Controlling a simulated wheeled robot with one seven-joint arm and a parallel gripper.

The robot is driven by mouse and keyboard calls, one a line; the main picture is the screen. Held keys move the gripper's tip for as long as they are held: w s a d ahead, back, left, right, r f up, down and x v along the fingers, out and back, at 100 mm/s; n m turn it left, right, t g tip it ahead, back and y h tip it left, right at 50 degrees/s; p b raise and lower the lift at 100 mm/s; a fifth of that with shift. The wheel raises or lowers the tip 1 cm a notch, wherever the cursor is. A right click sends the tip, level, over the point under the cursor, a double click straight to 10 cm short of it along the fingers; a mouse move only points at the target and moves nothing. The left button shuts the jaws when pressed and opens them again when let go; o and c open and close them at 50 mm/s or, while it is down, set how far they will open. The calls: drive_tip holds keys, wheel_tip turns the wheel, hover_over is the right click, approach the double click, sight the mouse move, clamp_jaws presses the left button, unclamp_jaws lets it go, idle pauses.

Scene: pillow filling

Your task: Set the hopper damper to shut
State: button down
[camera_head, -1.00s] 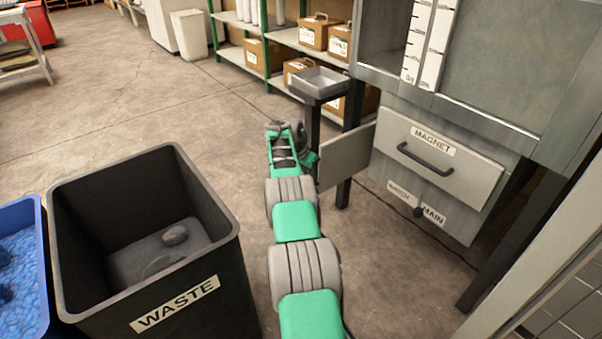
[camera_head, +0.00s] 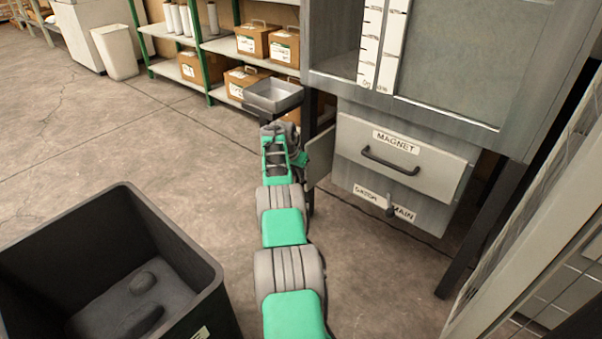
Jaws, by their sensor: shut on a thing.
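The hopper (camera_head: 470,70) is a grey metal cabinet at the right with a ruled scale on its front. A flat grey plate (camera_head: 320,157), which looks like the damper, sticks out at the lower left of the hopper. My green and grey arm reaches up the middle of the view. My gripper (camera_head: 302,158) is at the plate's outer left edge and is shut on it; the fingers are mostly hidden by my wrist. A drawer marked MAGNET (camera_head: 400,155) is right of the plate. Below it a small dark lever (camera_head: 390,209) sits between two labels, the right one reading MAIN.
A small metal tray (camera_head: 274,96) on a post stands just beyond my wrist. A black bin (camera_head: 190,250) is at the lower left. Green shelves (camera_head: 210,60) with boxes stand behind. A pale framed panel (camera_head: 530,210) is close at the right.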

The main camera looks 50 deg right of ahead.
drive_tip(key=shift+d, duration=0.15)
drive_tip(key=c, duration=1.4)
unclamp_jaws()
drive_tip(key=p+v, duration=0.2)
drive_tip(key=v, duration=0.5)
drive_tip(key=shift+r+p, duration=0.35)
